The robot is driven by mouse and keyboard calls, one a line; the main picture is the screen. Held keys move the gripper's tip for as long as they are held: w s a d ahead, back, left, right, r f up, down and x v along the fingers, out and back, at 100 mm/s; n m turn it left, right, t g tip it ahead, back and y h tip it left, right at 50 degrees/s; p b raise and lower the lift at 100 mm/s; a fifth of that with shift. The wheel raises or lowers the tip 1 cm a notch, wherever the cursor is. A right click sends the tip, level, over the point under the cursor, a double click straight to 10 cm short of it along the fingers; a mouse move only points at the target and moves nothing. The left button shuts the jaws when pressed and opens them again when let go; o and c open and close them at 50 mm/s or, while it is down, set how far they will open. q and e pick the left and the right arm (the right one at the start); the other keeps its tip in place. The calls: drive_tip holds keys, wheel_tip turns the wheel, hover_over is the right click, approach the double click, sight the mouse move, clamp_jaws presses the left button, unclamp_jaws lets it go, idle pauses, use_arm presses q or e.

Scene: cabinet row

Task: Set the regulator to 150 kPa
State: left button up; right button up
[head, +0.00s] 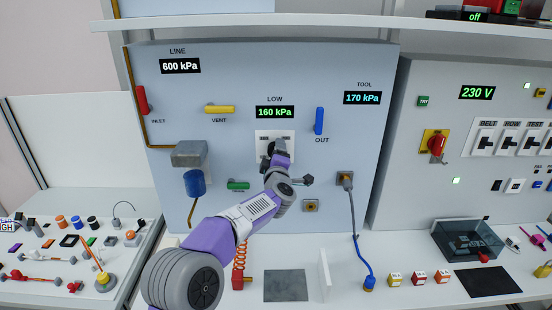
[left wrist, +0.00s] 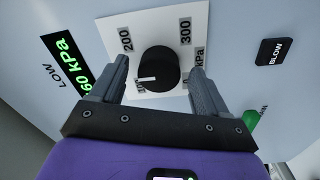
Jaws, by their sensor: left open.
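The regulator knob (left wrist: 158,66) is round and black with a white pointer mark. It sits on a white dial plate (left wrist: 138,38) with printed numbers, 200 and 300 among them. In the head view the plate (head: 262,140) is on the blue-grey panel under the LOW display (head: 275,112), which reads 160 kPa. My left gripper (left wrist: 160,76) is open, one finger on each side of the knob; contact cannot be told. In the head view my left gripper (head: 276,158) covers most of the knob. My right gripper is not in view.
The LINE display (head: 180,66) reads 600 kPa and the TOOL display (head: 362,98) 170 kPa. A yellow VENT handle (head: 220,109) is left of the dial, a blue OUT handle (head: 319,121) right. A green handle (head: 238,185) and black BLOW button (left wrist: 275,51) are near the gripper.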

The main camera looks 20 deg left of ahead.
use_arm(q)
drive_tip(key=v, duration=0.7)
drive_tip(key=shift+s, duration=0.2)
